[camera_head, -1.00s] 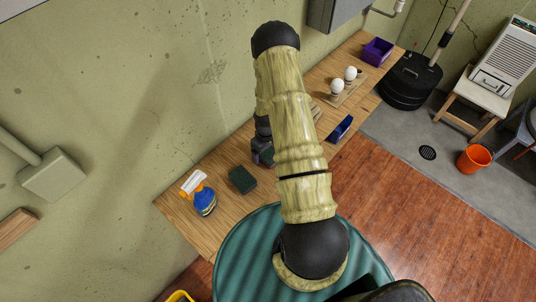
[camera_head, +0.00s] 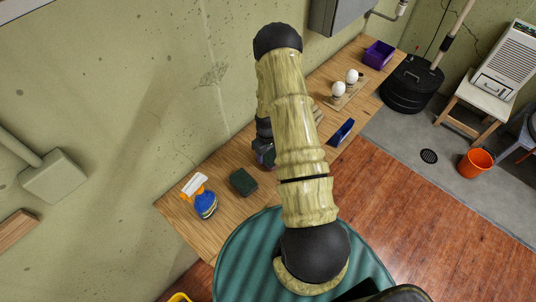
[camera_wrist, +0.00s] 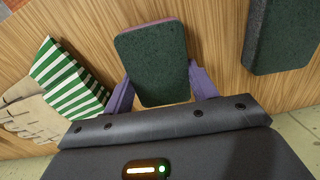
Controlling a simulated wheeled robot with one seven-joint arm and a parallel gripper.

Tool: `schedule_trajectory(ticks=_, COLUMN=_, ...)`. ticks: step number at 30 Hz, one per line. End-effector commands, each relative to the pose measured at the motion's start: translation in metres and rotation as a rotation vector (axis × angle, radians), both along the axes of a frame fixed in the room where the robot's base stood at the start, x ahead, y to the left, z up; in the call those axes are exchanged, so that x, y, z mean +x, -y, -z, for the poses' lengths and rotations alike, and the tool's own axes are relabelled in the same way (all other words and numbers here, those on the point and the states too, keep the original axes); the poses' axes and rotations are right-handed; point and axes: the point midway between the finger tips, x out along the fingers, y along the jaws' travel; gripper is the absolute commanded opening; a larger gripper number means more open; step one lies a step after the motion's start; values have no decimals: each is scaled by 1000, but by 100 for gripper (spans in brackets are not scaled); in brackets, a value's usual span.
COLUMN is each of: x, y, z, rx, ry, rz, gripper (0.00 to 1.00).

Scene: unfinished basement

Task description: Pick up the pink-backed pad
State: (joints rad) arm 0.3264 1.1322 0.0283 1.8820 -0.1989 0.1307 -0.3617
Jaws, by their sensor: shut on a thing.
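The pink-backed pad (camera_wrist: 153,62) is a dark green, rounded rectangle in the wrist view, with a pink edge showing along its far side. My gripper (camera_wrist: 160,85) is shut on it, with a purple finger against each of its two long sides. In the head view my gripper (camera_head: 265,148) is over the wooden bench, mostly behind my arm, with a dark piece of the pad (camera_head: 268,158) just showing. I cannot tell exactly how far the pad is off the bench.
A second dark green pad (camera_head: 243,182) lies nearby on the bench (camera_head: 225,160); it also shows in the wrist view (camera_wrist: 280,38). A green-striped item (camera_wrist: 70,80) lies beside my gripper. A blue object (camera_head: 342,132) lies farther right.

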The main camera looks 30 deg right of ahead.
Motion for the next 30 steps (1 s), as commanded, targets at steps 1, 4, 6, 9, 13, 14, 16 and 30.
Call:
schedule_trajectory(ticks=1, x=1, y=0, z=-3, rx=0, ry=2, rz=0, gripper=33)
schedule_trajectory(ticks=4, x=1, y=0, z=-12, rx=-1, ry=3, rz=0, gripper=33)
schedule_trajectory(ticks=6, x=1, y=0, z=-21, rx=-1, ry=3, rz=0, gripper=33)
schedule_trajectory(ticks=9, x=1, y=1, z=-37, rx=-2, ry=5, rz=1, gripper=33)
schedule_trajectory(ticks=13, x=1, y=1, z=-58, rx=-1, ry=4, rz=1, gripper=33)
schedule_trajectory(ticks=14, x=1, y=1, z=-63, rx=-2, ry=6, rz=1, gripper=33)
schedule_trajectory(ticks=16, x=1, y=1, z=-73, rx=-2, ry=6, rz=1, gripper=33)
schedule_trajectory(ticks=30, x=0, y=0, z=-95, rx=0, ry=0, rz=0, gripper=33)
